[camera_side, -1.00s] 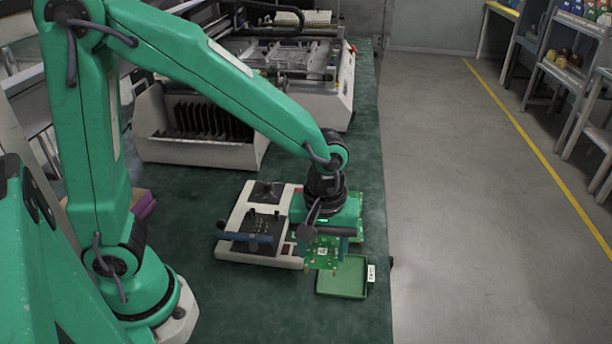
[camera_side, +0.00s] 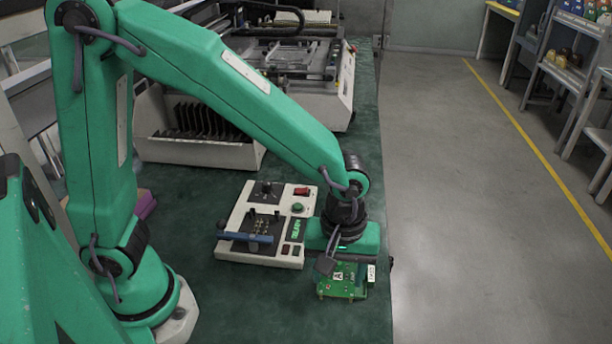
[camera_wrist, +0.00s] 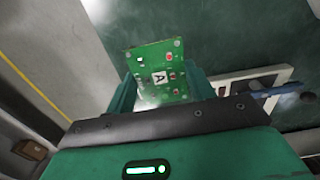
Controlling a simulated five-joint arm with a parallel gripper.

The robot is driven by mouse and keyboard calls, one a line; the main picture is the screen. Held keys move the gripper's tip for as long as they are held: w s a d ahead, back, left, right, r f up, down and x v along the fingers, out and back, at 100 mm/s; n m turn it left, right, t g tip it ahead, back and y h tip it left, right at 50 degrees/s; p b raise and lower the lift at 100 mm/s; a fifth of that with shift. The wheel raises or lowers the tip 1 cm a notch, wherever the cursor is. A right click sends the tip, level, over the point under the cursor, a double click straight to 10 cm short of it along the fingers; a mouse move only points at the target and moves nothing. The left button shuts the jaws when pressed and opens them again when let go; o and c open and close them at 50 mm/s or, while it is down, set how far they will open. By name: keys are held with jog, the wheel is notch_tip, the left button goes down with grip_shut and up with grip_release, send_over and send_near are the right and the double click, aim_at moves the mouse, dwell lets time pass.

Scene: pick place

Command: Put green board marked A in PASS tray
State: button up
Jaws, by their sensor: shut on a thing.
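The green board marked A (camera_side: 340,283) is held between the fingers of my gripper (camera_side: 338,264). In the wrist view the board (camera_wrist: 158,62) sits between my two fingertips (camera_wrist: 161,88), with its white A label facing the camera. In the side view the board is over the place of the small green tray, whose white label (camera_side: 371,273) shows at its right. The board hides nearly all of the tray. The label's text is too small to read. I cannot tell whether the board touches the tray.
A white test fixture (camera_side: 236,246) with a blue-handled lever and a lit display stands just left of my gripper. A white rack of dark slots (camera_side: 205,152) and a larger machine (camera_side: 343,101) stand behind. The bench edge is close on the right; the front is clear.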

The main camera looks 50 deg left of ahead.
jog(key=w+a+f, duration=0.4)
jog(key=w, duration=0.1)
jog(key=w+a+f, duration=0.1)
jog(key=w+a, duration=0.1)
jog(key=shift+w+f, duration=0.25)
jog(key=shift+f, duration=2.15)
jog(key=shift+f, duration=0.15)
jog(key=o, duration=0.6)
jog(key=shift+c, duration=0.2)
notch_tip(320, 180, up, 12)
jog(key=shift+r, duration=0.2)
